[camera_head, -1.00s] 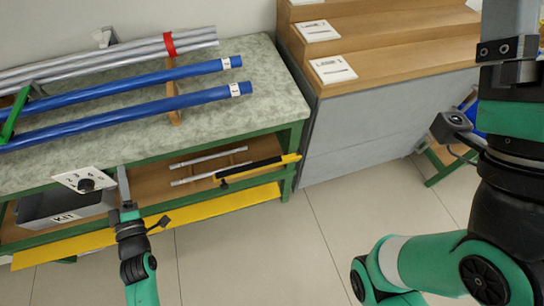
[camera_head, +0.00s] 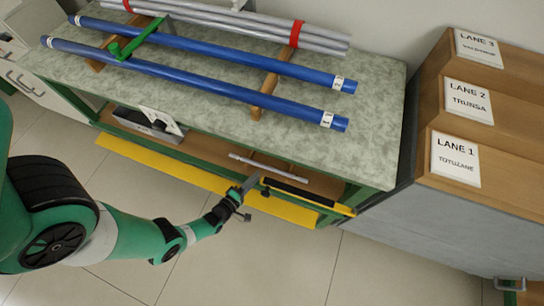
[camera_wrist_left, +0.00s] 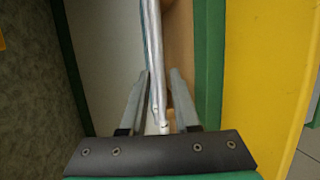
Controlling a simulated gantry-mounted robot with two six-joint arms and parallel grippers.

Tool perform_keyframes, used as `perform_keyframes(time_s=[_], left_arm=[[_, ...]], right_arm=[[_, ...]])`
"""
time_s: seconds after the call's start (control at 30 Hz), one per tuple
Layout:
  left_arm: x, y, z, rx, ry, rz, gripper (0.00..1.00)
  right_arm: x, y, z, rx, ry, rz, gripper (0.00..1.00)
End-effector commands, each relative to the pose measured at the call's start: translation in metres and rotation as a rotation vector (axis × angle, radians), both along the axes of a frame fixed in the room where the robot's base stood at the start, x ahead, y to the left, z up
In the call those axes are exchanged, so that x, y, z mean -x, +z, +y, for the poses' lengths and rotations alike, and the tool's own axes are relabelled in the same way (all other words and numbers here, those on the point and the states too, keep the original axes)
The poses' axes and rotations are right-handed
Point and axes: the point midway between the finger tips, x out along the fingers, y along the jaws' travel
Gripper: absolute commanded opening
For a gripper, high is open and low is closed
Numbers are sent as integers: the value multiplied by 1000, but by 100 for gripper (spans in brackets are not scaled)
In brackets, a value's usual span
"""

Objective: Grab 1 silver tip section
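My left gripper (camera_head: 251,183) reaches in at the shelf's front. In the left wrist view the gripper (camera_wrist_left: 157,90) is open, with one finger on each side of a silver rod (camera_wrist_left: 153,55), whose near end lies between them. A gap shows between rod and fingers, so it is not gripped. How many rods lie between the fingers is hard to tell. My right gripper is not in view.
Blue rods (camera_head: 210,72) and silver rods with red bands (camera_head: 262,27) lie on the bench top (camera_head: 375,105). A black and yellow tool (camera_head: 300,193) lies beside the tips. A yellow shelf edge (camera_head: 160,162) runs along the front. Wooden lane steps (camera_head: 505,180) stand right.

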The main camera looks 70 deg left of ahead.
Motion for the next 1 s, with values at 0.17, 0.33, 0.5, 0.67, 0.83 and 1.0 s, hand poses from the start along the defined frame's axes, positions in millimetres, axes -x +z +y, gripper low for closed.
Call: perform_keyframes(time_s=[0.17, 0.33, 0.5, 0.67, 0.83, 1.0], left_arm=[[-31, -11, 17, -2, 0, -2, 30], [-40, -10, 22, -2, 0, -1, 30], [-51, -16, 28, -2, -1, -2, 30], [-76, -24, 41, -3, -1, -3, 30], [-84, -23, 46, -2, 0, 0, 30], [-84, -22, 46, -2, 0, 0, 26]], right_arm=[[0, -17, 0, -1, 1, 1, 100], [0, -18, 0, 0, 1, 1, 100], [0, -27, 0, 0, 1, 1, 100], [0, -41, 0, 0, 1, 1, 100], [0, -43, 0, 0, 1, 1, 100], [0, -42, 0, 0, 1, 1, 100]])
